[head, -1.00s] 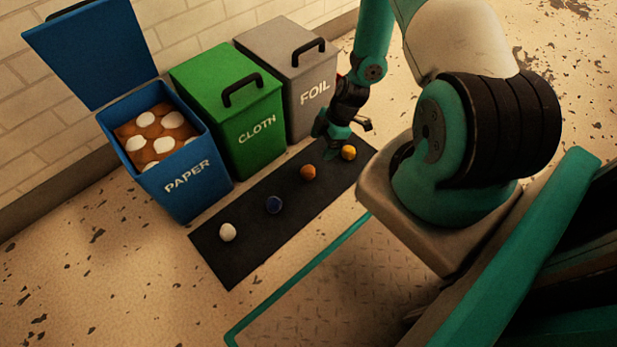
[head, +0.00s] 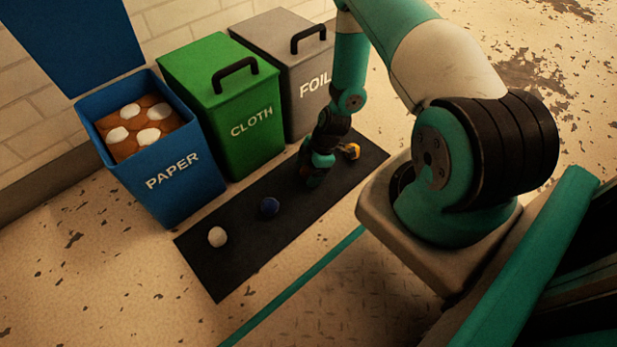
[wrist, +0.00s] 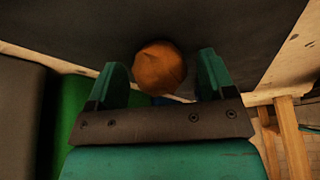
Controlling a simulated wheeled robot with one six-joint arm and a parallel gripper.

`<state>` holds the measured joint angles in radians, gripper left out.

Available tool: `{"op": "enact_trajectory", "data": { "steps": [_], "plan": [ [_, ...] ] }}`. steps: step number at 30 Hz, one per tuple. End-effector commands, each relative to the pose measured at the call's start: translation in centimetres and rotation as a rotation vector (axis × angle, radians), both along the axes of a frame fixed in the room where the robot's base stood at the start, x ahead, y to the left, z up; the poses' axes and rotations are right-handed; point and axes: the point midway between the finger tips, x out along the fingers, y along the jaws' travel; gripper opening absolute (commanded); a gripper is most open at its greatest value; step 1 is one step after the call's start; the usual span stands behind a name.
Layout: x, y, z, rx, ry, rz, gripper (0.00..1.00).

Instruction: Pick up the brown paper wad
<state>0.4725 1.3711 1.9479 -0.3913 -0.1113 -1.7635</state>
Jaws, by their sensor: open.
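The brown paper wad (wrist: 160,68) is a round, faceted ball on the black mat (head: 228,262). In the wrist view it lies between and just beyond the tips of my two teal fingers. My gripper (wrist: 162,78) is open and empty, with a gap to the wad on both sides.
Behind stand an open blue PAPER bin (head: 172,185), a shut green CLOTH bin (head: 250,135) and a shut grey FOIL bin (head: 310,98).

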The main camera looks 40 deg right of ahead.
Motion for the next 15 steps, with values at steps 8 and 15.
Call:
{"op": "enact_trajectory", "data": {
  "steps": [8,15],
  "plan": [
    [0.1,0.13,-0.23,0.0,-0.001,0.0,0.71],
    [0.1,0.12,-0.23,0.0,-0.001,0.0,0.24]
  ]
}}
